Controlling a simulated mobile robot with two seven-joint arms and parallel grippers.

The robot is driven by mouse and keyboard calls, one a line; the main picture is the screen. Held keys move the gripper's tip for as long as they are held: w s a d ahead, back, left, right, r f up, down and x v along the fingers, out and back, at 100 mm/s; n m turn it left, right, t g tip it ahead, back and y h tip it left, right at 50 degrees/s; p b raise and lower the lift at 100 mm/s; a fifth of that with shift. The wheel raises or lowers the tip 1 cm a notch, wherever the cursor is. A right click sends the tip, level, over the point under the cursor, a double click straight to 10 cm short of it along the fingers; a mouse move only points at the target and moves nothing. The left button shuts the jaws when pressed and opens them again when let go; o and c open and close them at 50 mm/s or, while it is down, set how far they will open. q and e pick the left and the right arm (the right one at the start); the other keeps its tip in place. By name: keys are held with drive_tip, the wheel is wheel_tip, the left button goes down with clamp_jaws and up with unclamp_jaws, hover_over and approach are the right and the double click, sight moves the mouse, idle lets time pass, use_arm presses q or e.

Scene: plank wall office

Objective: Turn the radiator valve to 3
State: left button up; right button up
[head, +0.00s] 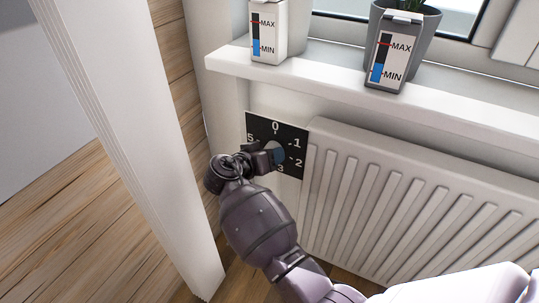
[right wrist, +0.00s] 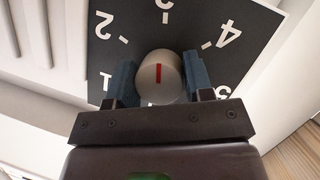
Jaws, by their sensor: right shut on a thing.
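The radiator valve's black dial plate (head: 292,133) with white numbers is on the wall at the radiator's left end. In the right wrist view the plate (right wrist: 185,28) appears upside down, with 3 at the top, cut by the edge, and 0 hidden. The round white valve knob (right wrist: 151,88) has a red mark that stands upright, in line with the 3. My right gripper (head: 274,154) is at the dial. In the right wrist view its blue fingers (right wrist: 160,82) are on both sides of the knob, shut on it. My left gripper is not in view.
The ribbed white radiator (head: 400,190) is right of the dial. A white windowsill (head: 330,88) juts out above it, carrying a white planter (head: 296,25) and a grey planter (head: 424,40) with level gauges. A white upright post (head: 130,130) stands close left of my right arm.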

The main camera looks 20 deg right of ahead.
idle(0.5)
drive_tip(key=o, duration=0.9)
drive_tip(key=shift+a, duration=0.1)
use_arm(q)
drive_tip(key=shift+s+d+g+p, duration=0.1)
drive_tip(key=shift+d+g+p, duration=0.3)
drive_tip(key=shift+p, duration=0.85)
use_arm(e)
drive_tip(key=v, duration=1)
drive_tip(key=shift+s+a+r, duration=0.15)
drive_tip(key=shift+s+a, duration=0.05)
drive_tip(key=shift+a, duration=0.05)
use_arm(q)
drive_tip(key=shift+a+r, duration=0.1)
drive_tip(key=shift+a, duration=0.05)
